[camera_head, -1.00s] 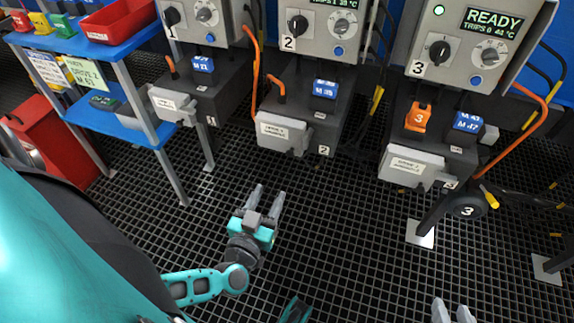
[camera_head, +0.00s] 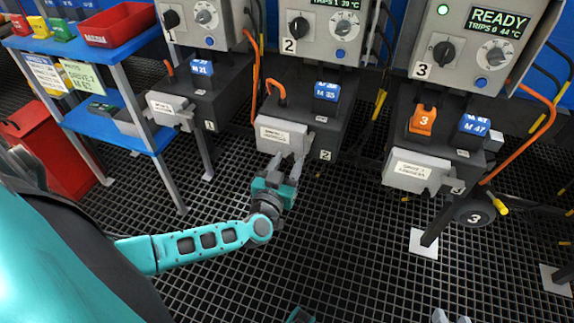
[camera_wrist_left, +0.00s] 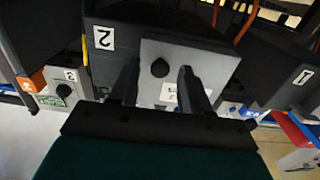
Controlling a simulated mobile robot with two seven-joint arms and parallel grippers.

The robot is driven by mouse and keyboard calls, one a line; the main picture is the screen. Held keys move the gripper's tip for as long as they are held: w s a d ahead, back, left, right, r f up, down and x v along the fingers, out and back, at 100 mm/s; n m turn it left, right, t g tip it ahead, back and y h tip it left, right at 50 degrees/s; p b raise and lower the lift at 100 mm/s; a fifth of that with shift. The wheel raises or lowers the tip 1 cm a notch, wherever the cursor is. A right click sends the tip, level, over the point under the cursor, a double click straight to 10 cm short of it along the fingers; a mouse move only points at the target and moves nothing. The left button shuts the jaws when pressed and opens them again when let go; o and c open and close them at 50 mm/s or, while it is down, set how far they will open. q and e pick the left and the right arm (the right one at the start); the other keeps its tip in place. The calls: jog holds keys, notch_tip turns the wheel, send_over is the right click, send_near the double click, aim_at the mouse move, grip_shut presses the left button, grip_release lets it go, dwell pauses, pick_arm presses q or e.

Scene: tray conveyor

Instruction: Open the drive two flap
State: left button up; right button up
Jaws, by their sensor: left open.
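The drive two flap (camera_head: 284,137) is a light grey cover with a white label on the front of the dark drive two housing (camera_head: 337,121). It sits like the covers on drives one and three and looks closed. My left gripper (camera_head: 288,163) is open at the flap's lower right edge. In the left wrist view, the flap (camera_wrist_left: 215,68) fills the middle, and a dark round knob (camera_wrist_left: 160,68) on it shows between the two open fingers (camera_wrist_left: 158,80). I cannot tell whether the fingers touch it. My right gripper (camera_head: 451,318) shows only its parted fingertips at the bottom edge.
The drive one cover (camera_head: 170,108) is to the left and the drive three cover (camera_head: 405,172) to the right. Orange cables hang between the units. A blue shelf (camera_head: 85,120) stands at the left. The grid floor in front is clear.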

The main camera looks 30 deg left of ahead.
pick_arm(q)
grip_shut()
dwell(0.3)
dwell(0.3)
